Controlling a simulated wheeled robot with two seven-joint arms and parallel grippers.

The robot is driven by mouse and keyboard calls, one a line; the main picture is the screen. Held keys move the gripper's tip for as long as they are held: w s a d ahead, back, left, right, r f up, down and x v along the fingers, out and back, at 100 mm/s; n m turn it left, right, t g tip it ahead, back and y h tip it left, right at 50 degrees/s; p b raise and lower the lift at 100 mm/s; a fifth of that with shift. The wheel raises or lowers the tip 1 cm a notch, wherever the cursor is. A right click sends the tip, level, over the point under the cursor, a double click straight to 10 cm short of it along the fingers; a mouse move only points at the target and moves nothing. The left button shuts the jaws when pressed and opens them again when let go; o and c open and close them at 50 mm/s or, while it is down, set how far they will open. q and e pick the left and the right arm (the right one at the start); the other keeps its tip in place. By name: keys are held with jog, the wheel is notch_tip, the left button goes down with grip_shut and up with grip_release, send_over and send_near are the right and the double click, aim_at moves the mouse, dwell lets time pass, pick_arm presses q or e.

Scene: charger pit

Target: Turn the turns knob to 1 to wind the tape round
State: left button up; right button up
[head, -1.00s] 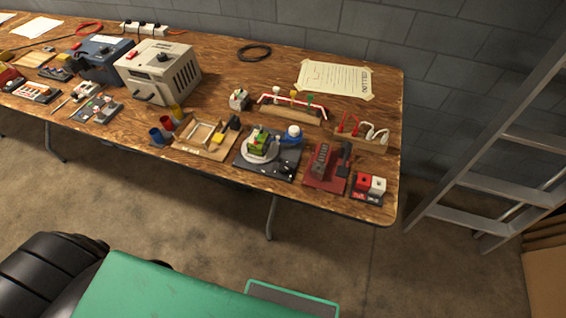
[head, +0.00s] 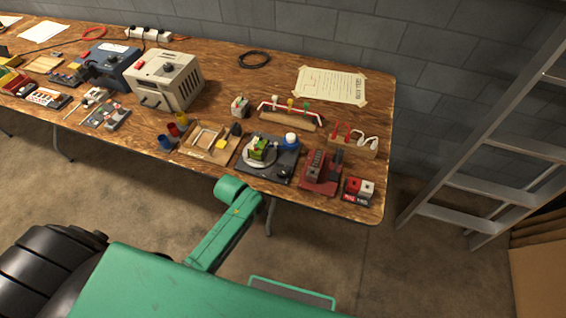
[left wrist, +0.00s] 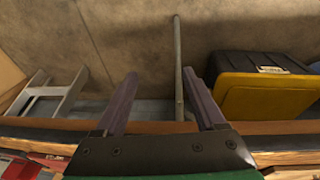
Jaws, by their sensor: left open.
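A black board (head: 244,172) near the front right of the table bears a round white plate (head: 257,160) with a green and yellow block (head: 258,149) on it. A blue and white round part (head: 291,141) stands at its back right. A dark rounded piece (head: 284,171) at its front right may be the turns knob; its marks are too small to read. My left gripper (left wrist: 162,102) is open, with nothing between its fingers in the left wrist view. No gripper shows in the head view, only a green arm link of mine in front of the table.
A wooden tray (head: 187,153) stands left of the board, a red device (head: 319,172) and a red and white box (head: 359,187) to its right. A ladder (head: 490,160) leans at the right. A black and yellow bin (left wrist: 265,90) shows in the left wrist view.

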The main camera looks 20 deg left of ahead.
pick_arm(q)
jog(key=w+d+r+p, duration=0.1)
jog(key=w+d+r, duration=0.1)
jog(key=r, duration=0.4)
jog(key=w+d+r+p, duration=0.1)
jog(key=w+d+r, duration=0.1)
jog(key=r, duration=0.5)
notch_tip(320, 180, up, 12)
jog(key=f+n+g+y, duration=0.1)
jog(key=n+g, duration=0.1)
send_over(281, 171)
notch_tip(281, 171, down, 14)
jog(key=shift+p, duration=0.35)
grip_shut()
